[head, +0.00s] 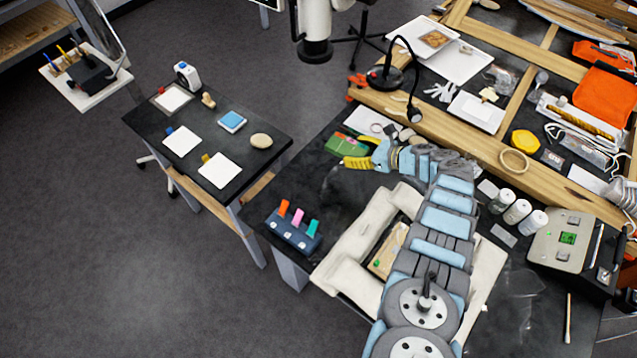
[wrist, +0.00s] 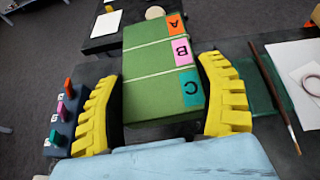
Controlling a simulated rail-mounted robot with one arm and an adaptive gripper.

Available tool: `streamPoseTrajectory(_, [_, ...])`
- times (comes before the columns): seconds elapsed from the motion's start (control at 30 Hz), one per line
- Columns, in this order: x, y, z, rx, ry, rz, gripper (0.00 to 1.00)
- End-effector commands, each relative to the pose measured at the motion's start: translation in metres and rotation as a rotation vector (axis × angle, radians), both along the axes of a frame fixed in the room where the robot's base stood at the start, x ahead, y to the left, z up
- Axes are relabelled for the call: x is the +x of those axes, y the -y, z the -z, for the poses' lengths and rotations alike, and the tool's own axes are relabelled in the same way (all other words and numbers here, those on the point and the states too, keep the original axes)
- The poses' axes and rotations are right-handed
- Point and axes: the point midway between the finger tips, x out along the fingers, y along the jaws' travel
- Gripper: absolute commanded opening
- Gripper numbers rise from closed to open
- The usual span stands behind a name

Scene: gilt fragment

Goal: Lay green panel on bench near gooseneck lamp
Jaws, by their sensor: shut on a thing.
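The green panel (wrist: 150,85) is a thick green block with two pale lines and orange A, pink B and teal C tabs. My gripper (wrist: 159,70) has its yellow fingers on either side of it, shut on it. In the head view the panel (head: 341,144) shows at the end of my arm, with my gripper (head: 360,152) at its right, over the dark bench (head: 330,188). Whether it touches the bench cannot be told. The black gooseneck lamp (head: 384,77) stands farther back and right, on the wood-edged surface, its neck bending down toward the bench.
A dark blue block with orange, pink and teal tabs (head: 294,230) sits at the bench's left corner. White bottles (head: 517,211) and a control box (head: 573,240) stand to the right. A brush (wrist: 274,95) and white sheet (wrist: 297,70) lie right of the panel in the wrist view.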

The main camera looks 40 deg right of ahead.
Motion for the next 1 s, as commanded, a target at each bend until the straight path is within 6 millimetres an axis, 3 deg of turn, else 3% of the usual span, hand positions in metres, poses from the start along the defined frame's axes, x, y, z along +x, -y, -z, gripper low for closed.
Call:
streamPoseTrajectory(0.53, [-0.046,0.021,0.024,-0.001,-0.008,0.083,0.35])
streamPoseTrajectory(1.0, [-0.076,0.005,0.036,0.003,-0.012,0.122,0.35])
